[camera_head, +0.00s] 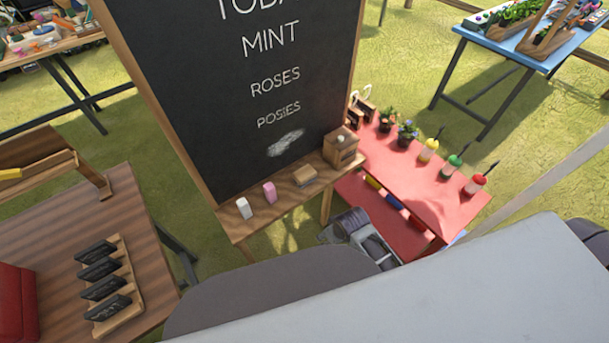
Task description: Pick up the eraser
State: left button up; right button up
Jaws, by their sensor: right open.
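A small tan wooden block (305,175), which looks like the eraser, lies on the wooden ledge (237,231) of the chalkboard. A pink stick (269,191) and a white stick (243,208) stand to its left on the same ledge. A wooden box (341,147) stands to its right. My right gripper (345,228) is below and to the right of the block, apart from it, between the ledge and the red table. It is open, with nothing seen in it; my arm partly hides it. My left gripper is not in view.
The chalkboard (240,90) rises behind the ledge. A red table (408,183) with pots and bottles stands at right. A brown table (75,220) with a rack of dark items (125,283) stands at left. A blue table (530,45) is at upper right.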

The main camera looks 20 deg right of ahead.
jog(key=w+a+r+n+y, duration=0.1)
jog(key=w+a+r+n, duration=0.3)
jog(key=a+r, duration=0.6)
jog(key=w+a+r+n+y, duration=0.1)
jog(key=a+r+n+y, duration=0.1)
jog(key=a+r+n, duration=0.8)
jog(key=n+g+h, duration=0.2)
jog(key=n+h, duration=0.3)
jog(key=h, duration=0.2)
send_near(304, 172)
notch_tip(304, 172, up, 2)
jog(key=s+a, duration=0.1)
jog(key=a, duration=0.2)
jog(key=shift+w+d+r+h+p, duration=0.15)
jog(key=shift+d+r+h+p, duration=0.15)
jog(key=shift+d+r+h, duration=0.25)
jog(key=shift+d+f, duration=0.1)
jog(key=shift+f, duration=0.15)
jog(key=shift+x, duration=4.25)
jog(key=shift+w+f, duration=0.1)
jog(key=shift+w, duration=0.05)
